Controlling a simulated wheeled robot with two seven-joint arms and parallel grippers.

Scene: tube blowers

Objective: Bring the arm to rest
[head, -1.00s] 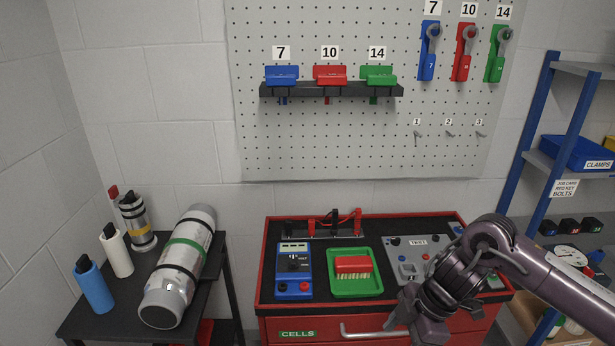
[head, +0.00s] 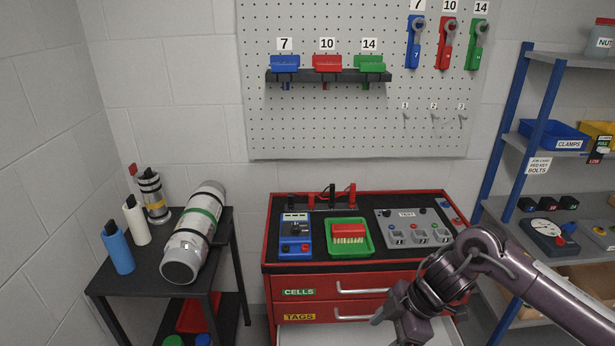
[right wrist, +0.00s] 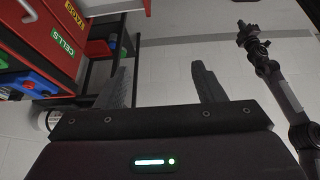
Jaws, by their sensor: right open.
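In the head view my right arm comes in from the right. Its gripper (head: 392,318) points down and left in front of the red tool cabinet (head: 300,268), near the drawer handles. In the right wrist view its two fingers (right wrist: 163,88) stand wide apart with only pale floor between them, holding nothing. A second dark arm, likely my left, shows at the right of the right wrist view; its end (right wrist: 250,36) is too small to read. No left arm shows in the head view.
The cabinet top holds a blue meter (head: 295,235), a green tray (head: 366,238) and a grey test panel (head: 412,228). A pale surface, perhaps an open drawer, lies below the tags drawer (head: 300,317). A black side table (head: 135,272) stands left, shelving (head: 560,150) right.

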